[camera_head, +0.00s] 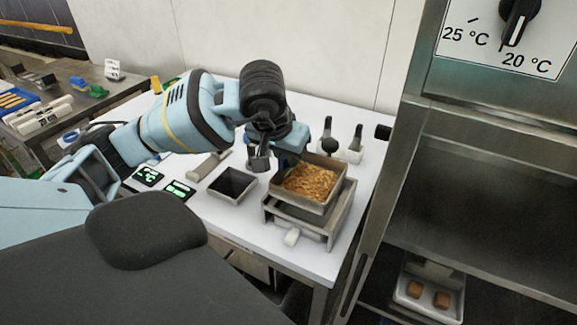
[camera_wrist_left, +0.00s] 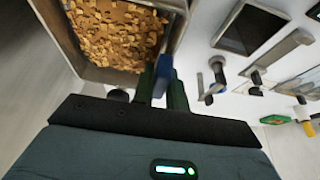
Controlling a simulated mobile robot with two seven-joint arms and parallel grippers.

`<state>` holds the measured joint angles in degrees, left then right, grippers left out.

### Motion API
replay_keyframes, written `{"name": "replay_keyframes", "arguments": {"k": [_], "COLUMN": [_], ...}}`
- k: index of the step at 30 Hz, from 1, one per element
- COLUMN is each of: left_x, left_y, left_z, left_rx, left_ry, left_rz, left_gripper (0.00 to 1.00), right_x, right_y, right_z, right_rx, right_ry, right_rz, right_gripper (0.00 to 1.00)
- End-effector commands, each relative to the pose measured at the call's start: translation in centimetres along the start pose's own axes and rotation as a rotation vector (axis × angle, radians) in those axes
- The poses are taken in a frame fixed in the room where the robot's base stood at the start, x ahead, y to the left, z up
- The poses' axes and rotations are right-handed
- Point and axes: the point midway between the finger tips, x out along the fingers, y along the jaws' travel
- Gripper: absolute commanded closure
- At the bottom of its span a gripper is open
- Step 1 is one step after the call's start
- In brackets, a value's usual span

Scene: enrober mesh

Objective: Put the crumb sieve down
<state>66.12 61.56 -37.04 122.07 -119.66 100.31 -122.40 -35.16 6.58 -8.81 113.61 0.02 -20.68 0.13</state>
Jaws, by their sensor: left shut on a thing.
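The crumb sieve (camera_head: 341,172) is a square, light metal box full of golden-brown crumbs. My left gripper (camera_head: 291,151) is shut on its blue handle at the sieve's back left side. The sieve is over a grey metal stand (camera_head: 334,222) with a white knob at its front; I cannot tell if they touch. In the left wrist view the sieve (camera_wrist_left: 92,75) fills the top left, and the blue handle (camera_wrist_left: 163,72) is between the fingers of my left gripper (camera_wrist_left: 162,88). My right gripper is not in view.
A dark square tray (camera_head: 232,184) stands left of the stand on the white table (camera_head: 285,245). Two small displays (camera_head: 180,190) lie farther left. Upright handled tools (camera_head: 354,145) stand behind the sieve. A steel cabinet (camera_head: 400,190) rises at right, with a tray of brown pieces (camera_head: 428,299) low inside.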

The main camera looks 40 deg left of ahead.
Motion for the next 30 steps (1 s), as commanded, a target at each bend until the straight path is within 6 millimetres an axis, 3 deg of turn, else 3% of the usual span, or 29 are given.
{"name": "replay_keyframes", "arguments": {"k": [4, 12, 25, 26, 30], "left_x": [0.5, 3.4, 4.0, 4.0, 3.9], "left_y": [0.5, 0.3, 0.3, 0.3, 0.3], "left_z": [-0.7, 0.6, 0.8, 0.9, 0.8], "left_rx": [-0.001, -0.001, 0.000, 0.001, 0.000], "left_ry": [0.000, 0.001, 0.000, 0.000, 0.001], "left_rz": [0.001, 0.000, 0.000, 0.000, 0.000], "left_gripper": [1.00, 1.00, 1.00, 0.84, 0.66], "right_x": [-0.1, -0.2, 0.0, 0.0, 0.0], "right_y": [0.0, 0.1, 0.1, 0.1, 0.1], "right_z": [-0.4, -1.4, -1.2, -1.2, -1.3], "right_rx": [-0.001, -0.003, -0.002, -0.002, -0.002], "right_ry": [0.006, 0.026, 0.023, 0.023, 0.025], "right_rz": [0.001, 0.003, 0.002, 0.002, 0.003], "right_gripper": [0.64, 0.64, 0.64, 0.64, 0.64]}}
